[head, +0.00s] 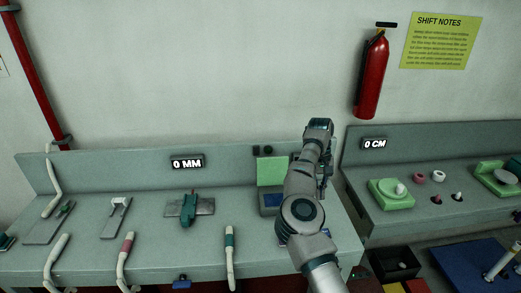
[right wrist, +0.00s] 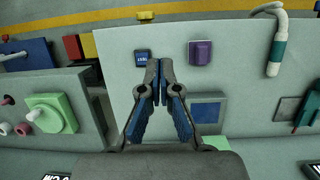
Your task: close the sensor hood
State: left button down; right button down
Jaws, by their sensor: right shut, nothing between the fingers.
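What looks like the sensor hood is a light green panel (head: 271,171) standing upright at the back of the bench, behind a dark blue square plate (head: 271,200). In the right wrist view the plate (right wrist: 207,111) lies right of my fingers, with the panel seen edge-on as a thin green strip (right wrist: 215,142) beyond it. My right gripper (right wrist: 158,66) is shut and empty, above the bench beside the plate and apart from the panel. In the head view my arm covers the fingers and the plate's right side. My left gripper is not in view.
A blue button block (right wrist: 141,57) and a purple block (right wrist: 200,52) sit near my fingers. A handle with a teal band (head: 229,255) stands at the bench front. A second bench (head: 430,215) with a green fixture (head: 391,197) is on the right, past a gap.

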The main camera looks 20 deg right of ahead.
aim_at(271, 170)
jog(key=i, duration=1.2)
